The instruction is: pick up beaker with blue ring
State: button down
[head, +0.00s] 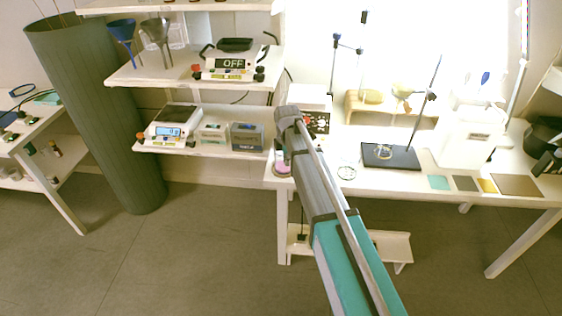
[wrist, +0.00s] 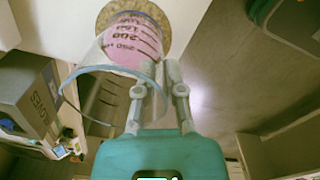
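The beaker has a clear wall, dark volume marks and a blue ring around its rim (wrist: 68,82). It holds pink liquid (wrist: 133,42) and appears to stand on a round cork mat (wrist: 104,14). In the head view the beaker (head: 282,165) shows at the bench's left front corner, below my gripper (head: 288,130) and partly hidden by my arm. In the wrist view my gripper (wrist: 167,72) is at the right side of the rim, its two fingers close together. The rim's right edge runs in among the fingers. Whether they press on the glass I cannot tell.
A grey box (wrist: 28,95) is left of the beaker in the wrist view. On the bench, a black plate (head: 405,157) and a glass dish (head: 346,173) lie to the right. A shelf with a balance (head: 172,128) stands left. The floor in front is open.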

jog(key=shift+r, duration=0.1)
dwell(0.6)
notch_tip(320, 180, up, 3)
jog(key=p, duration=0.2)
jog(key=shift+f+p, duration=0.2)
jog(key=shift+p, duration=0.2)
jog(key=s+d+r+p, duration=0.4)
jog(key=s+r+p, duration=0.6)
jog(key=s, duration=0.3)
jog(key=shift+s, duration=0.2)
jog(key=shift+r, duration=0.1)
jog(key=shift+d, duration=0.15)
